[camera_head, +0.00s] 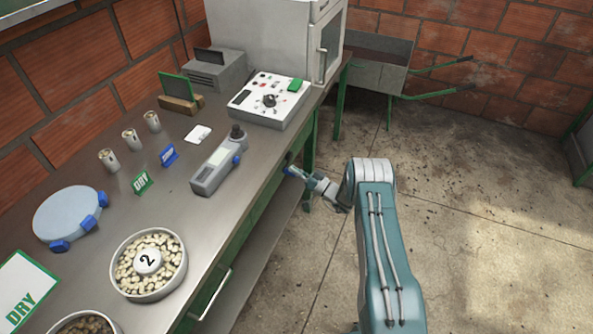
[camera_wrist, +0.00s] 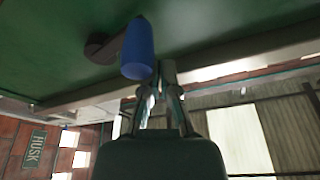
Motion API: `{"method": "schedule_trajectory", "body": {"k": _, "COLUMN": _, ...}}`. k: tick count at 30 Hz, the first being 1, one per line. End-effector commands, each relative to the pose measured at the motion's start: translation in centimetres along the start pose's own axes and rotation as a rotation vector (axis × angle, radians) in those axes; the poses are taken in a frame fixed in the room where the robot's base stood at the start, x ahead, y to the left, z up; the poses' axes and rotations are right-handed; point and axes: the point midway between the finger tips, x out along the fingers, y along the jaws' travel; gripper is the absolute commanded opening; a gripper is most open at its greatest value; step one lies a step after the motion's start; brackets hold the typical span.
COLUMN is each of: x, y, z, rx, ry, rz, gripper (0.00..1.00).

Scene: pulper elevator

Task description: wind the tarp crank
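The crank shows in the wrist view as a dark arm (camera_wrist: 105,47) with a blue handle (camera_wrist: 137,48), mounted on a green panel (camera_wrist: 45,45). My gripper (camera_wrist: 159,82) points up from the bottom of that view. Its fingertips are close to the lower end of the blue handle and slightly right of it; I cannot tell whether they touch it. The fingers look close together, but their gap is unclear. In the head view my gripper (camera_head: 303,175) is low beside the table's right edge, with a small blue part (camera_head: 288,170) at its tip. The tarp is not identifiable.
The metal table (camera_head: 200,220) left of my arm holds a dial panel (camera_head: 268,101), a grey handheld meter (camera_head: 216,163) and a bowl of beans (camera_head: 148,285). A wheelbarrow (camera_head: 378,65) stands behind. The concrete floor (camera_head: 480,200) to the right is clear.

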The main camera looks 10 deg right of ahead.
Motion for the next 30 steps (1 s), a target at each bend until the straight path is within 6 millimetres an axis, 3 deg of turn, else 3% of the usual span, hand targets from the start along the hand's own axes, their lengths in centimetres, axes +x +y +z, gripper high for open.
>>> {"method": "schedule_trajectory", "body": {"k": 9, "x": -0.4, "y": 0.6, "z": 1.7, "rx": 0.003, "ry": -0.001, "rz": 0.001, "gripper": 0.00}}
{"method": "schedule_trajectory", "body": {"k": 30, "x": -0.9, "y": 1.2, "z": 3.1, "rx": 0.010, "ry": -0.008, "rz": 0.008, "gripper": 0.00}}
